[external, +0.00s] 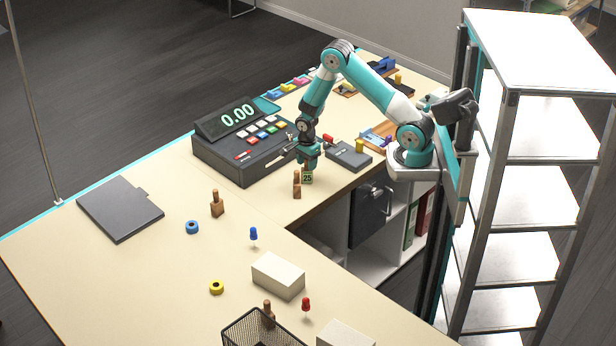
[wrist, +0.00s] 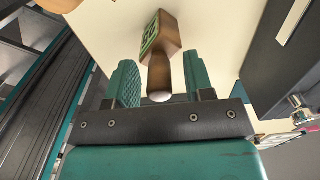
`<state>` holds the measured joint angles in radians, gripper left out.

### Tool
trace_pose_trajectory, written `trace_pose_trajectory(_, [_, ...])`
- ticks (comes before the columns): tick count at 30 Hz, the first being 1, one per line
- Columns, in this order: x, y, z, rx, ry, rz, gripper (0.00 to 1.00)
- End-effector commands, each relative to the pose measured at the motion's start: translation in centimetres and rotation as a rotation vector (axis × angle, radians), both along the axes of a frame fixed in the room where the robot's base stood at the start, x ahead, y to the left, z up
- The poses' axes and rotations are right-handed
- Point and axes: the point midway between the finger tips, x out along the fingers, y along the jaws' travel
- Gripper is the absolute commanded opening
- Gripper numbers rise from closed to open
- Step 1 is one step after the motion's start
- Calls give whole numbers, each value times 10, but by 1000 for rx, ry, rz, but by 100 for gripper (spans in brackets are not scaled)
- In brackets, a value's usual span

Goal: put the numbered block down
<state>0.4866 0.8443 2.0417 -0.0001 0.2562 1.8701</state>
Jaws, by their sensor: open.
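The numbered block is a small wooden piece with a green face reading 25 (external: 307,177). It stands on the table directly below my gripper (external: 308,163). In the wrist view the block (wrist: 168,36) shows its green marked face to the left, and its brown handle with a pale tip points toward me. My gripper (wrist: 160,74) is open, with one teal finger on each side of the handle and visible gaps between. Whether the base rests flat is partly hidden by the arm and the neighbouring piece.
A similar wooden piece (external: 297,188) stands close on the left. A cash register (external: 240,155) is behind left, and a dark grey box (external: 348,157) lies to the right. The table's inner edge (external: 325,208) is near. Open tabletop (external: 255,205) lies to the front left.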

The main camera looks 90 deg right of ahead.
Motion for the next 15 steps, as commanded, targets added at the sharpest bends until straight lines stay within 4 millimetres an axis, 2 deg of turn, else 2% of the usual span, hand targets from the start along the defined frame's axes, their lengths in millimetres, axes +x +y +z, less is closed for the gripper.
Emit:
trace_pose_trajectory(5, [1,-1,28,-4,-6,0,48])
trace_pose_trajectory(15, [1,0,96,-3,-6,0,48])
